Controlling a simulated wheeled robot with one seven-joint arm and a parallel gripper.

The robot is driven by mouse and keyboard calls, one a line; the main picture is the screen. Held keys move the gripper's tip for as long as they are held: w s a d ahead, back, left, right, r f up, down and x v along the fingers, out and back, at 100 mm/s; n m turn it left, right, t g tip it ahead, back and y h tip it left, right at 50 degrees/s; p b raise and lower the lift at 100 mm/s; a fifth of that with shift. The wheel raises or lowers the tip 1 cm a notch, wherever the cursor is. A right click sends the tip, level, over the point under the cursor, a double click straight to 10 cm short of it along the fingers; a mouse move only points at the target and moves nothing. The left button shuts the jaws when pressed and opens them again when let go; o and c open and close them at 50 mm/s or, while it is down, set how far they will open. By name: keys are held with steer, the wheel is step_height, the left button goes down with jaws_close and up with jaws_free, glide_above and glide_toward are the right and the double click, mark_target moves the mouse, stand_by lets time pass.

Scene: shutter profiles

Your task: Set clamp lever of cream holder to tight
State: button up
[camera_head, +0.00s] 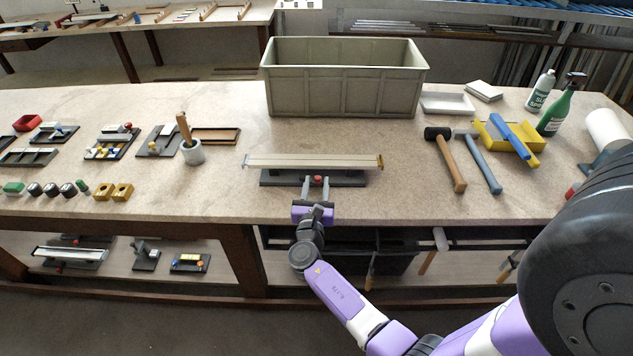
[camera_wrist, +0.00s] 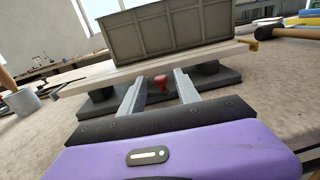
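A long cream profile (camera_head: 315,161) lies across a dark holder base (camera_head: 346,179) near the table's front edge; it also shows in the wrist view (camera_wrist: 110,78). A red clamp lever (camera_head: 318,179) stands at the front middle of this base and shows in the wrist view (camera_wrist: 161,82). My gripper (camera_head: 315,184) reaches in from the front, open. In the wrist view its two grey fingers (camera_wrist: 157,88) stand apart on either side of the red lever, with gaps visible. The lever's lower part and exact angle are hard to make out.
A grey-green crate (camera_head: 343,112) stands behind the holder. Hammers (camera_head: 447,165) lie to the right, and a mortar-like cup (camera_head: 192,153) with a wooden handle stands to the left. Several smaller dark fixtures (camera_head: 110,143) are further left. Bare tabletop lies on both sides of the holder.

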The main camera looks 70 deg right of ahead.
steer(key=shift+w+d, duration=0.1)
steer(key=shift+d, duration=0.35)
jaws_close()
steer(key=shift+f, duration=0.1)
steer(key=n+t+b, duration=0.1)
steer(key=d+n+t+y+b, duration=0.1)
steer(key=t+y+b, duration=0.1)
steer(key=t, duration=0.1)
steer(key=shift+s+d+f+n, duration=0.2)
steer(key=shift+s+d+n, duration=0.05)
steer(key=shift+s+n, duration=0.15)
steer(key=n+t+y+b, duration=0.1)
steer(key=b, duration=0.1)
steer(key=d+n+t+y+b, duration=0.1)
steer(key=b, duration=0.1)
steer(key=shift+d+t, duration=0.15)
steer(key=shift+t, duration=0.15)
steer(key=shift+d+r+n+t+y+b, duration=0.2)
steer(key=shift+d+n+t+y+b, duration=0.05)
steer(key=shift+n+t+y+b, duration=0.3)
steer(key=shift+r, duration=0.1)
